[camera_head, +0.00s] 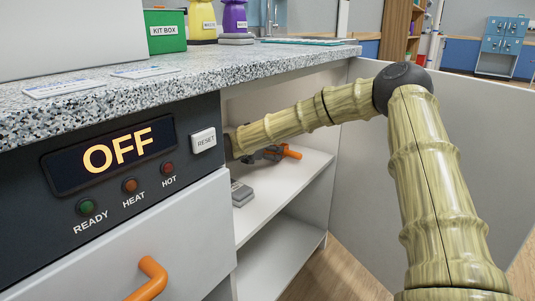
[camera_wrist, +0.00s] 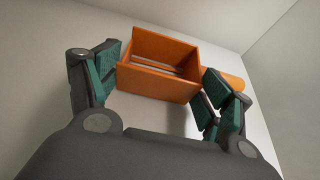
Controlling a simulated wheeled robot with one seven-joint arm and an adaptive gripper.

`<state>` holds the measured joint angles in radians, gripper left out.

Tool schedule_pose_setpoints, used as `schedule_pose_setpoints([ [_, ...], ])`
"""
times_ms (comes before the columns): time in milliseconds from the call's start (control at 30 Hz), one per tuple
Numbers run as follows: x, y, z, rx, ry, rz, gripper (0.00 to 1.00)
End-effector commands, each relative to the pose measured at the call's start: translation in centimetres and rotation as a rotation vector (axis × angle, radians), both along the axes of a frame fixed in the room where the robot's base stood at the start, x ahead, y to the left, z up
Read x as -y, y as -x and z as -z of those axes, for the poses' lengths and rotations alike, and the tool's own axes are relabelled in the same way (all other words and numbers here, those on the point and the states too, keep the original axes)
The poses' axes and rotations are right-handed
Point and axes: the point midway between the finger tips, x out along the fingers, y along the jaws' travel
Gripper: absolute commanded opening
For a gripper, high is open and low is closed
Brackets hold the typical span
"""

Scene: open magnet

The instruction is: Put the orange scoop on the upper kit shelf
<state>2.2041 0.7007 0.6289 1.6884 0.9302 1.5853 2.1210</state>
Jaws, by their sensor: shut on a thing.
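The orange scoop (camera_wrist: 160,81) is an open box shape between the two green-padded fingers of my gripper (camera_wrist: 158,76) in the wrist view. Its rounded handle (camera_wrist: 228,84) sticks out past the right finger. In the head view my gripper (camera_head: 264,154) is inside the open cabinet, partly hidden by my arm, and only the orange handle of the scoop (camera_head: 290,152) shows clearly. My gripper is shut on the scoop. It is at the upper kit shelf (camera_head: 298,172), close to its surface; whether the scoop touches the shelf I cannot tell.
A grey block (camera_head: 241,192) lies on the upper shelf near its front left. A lower shelf (camera_head: 275,260) looks empty. The cabinet door (camera_head: 440,130) stands open at the right. The speckled countertop (camera_head: 200,72) lies above, with a green kit box (camera_head: 165,32). An orange drawer handle (camera_head: 150,280) juts out below.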

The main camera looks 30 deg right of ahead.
Motion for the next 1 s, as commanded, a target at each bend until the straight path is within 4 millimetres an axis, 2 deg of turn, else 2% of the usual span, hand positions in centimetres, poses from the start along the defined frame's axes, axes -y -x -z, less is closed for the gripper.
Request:
schedule_pose_setpoints([
  [233, 0.0, 0.0, 0.2, 0.000, 0.000, 0.000, 0.52],
  [267, 0.0, 0.0, 0.1, 0.000, 0.000, 0.000, 0.85],
  [333, 0.0, 0.0, 0.1, 0.000, 0.000, 0.000, 0.98],
  [367, 0.0, 0.0, 0.1, 0.000, 0.000, 0.000, 1.00],
  [800, 0.0, 0.0, -0.2, 0.000, 0.000, 0.000, 1.00],
  [1000, -1.3, 0.5, -0.7, 0.001, 0.000, -0.002, 1.00],
])
